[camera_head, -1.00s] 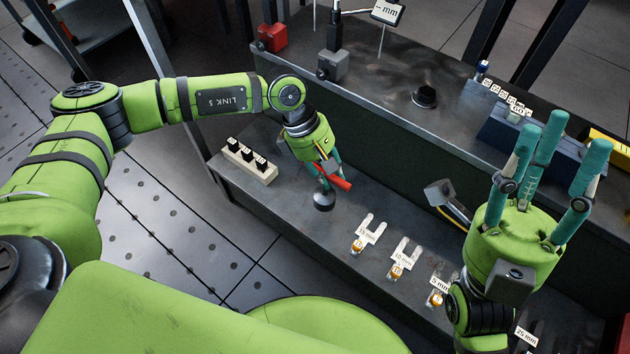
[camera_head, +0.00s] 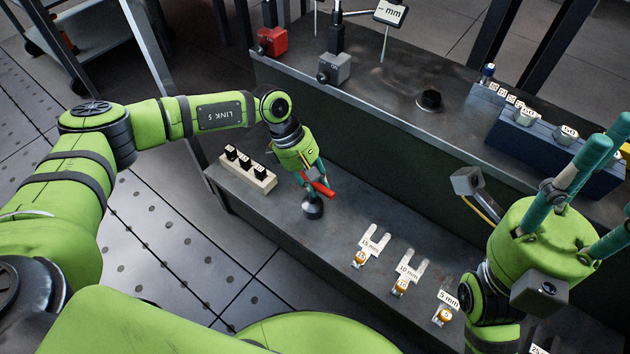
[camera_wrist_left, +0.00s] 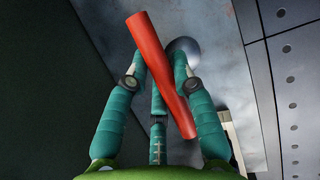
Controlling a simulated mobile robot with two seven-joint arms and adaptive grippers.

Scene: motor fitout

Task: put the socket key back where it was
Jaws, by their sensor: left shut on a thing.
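The socket key has a red bar handle (camera_head: 320,187), which also shows in the wrist view (camera_wrist_left: 165,75), lying slanted across my fingers. My left gripper (camera_head: 313,189) is shut on the socket key above the lower bench. A dark round part (camera_head: 313,208) shows just below the handle, and as a grey round shape behind it in the wrist view (camera_wrist_left: 184,49). Whether it touches the bench I cannot tell. The key's shaft is mostly hidden by the fingers. My right gripper (camera_head: 597,165) is empty at the right, its fingers spread and partly cut off by the picture edge.
A pale block with several black sockets (camera_head: 248,170) stands left of the key on the lower bench (camera_head: 335,240). Labelled forked gauges (camera_head: 375,243) lie to the right. The raised rear shelf (camera_head: 390,95) carries a black knob (camera_head: 429,100) and a blue holder (camera_head: 555,150).

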